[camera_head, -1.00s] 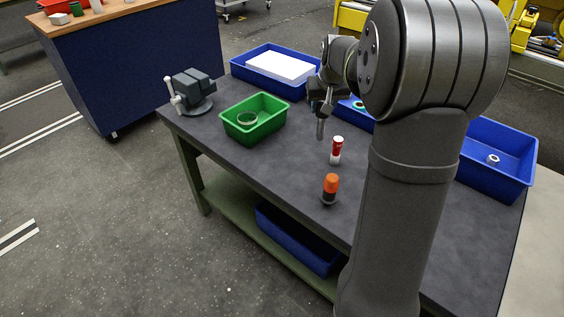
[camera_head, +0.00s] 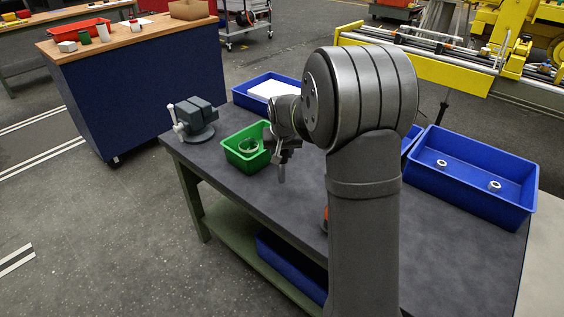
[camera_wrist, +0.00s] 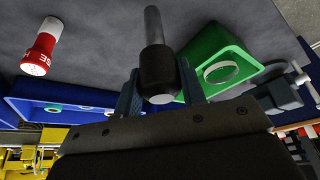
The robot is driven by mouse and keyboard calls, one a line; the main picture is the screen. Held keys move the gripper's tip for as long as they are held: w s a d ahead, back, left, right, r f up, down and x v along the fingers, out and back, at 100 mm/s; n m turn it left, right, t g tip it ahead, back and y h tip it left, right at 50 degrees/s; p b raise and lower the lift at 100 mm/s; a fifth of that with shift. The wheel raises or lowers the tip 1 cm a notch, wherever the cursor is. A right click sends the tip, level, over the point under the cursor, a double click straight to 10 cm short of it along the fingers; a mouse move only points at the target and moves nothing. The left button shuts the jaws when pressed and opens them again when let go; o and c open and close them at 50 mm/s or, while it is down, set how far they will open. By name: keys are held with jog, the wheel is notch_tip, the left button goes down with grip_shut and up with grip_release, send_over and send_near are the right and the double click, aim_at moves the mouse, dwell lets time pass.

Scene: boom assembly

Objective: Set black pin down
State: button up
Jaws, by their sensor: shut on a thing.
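A pin (camera_wrist: 157,70) with a black collar and a grey metal shank is held between the two jaws of my gripper (camera_wrist: 160,90) in the wrist view. In the head view my gripper (camera_head: 283,152) is above the dark table (camera_head: 240,200), just right of the green bin. The pin's grey shank (camera_head: 282,172) points down below it. I cannot tell whether its tip touches the table.
The green bin (camera_head: 233,158) holds a ring (camera_head: 248,146). A vise (camera_head: 194,118) stands at the table's left corner. A blue bin (camera_head: 465,200) at right holds two rings. A red and white bottle (camera_wrist: 41,48) shows in the wrist view. The table's front left is clear.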

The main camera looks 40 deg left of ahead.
aim_at(282, 162)
jog(key=shift+f, duration=1.95)
jog(key=o, duration=1.2)
jog(key=shift+f, duration=0.1)
jog(key=shift+o, duration=0.2)
jog(key=shift+r, duration=0.4)
jog(key=v, duration=1.1)
jog(key=shift+s+r, duration=0.15)
jog(key=shift+r, duration=0.15)
jog(key=shift+d, duration=0.1)
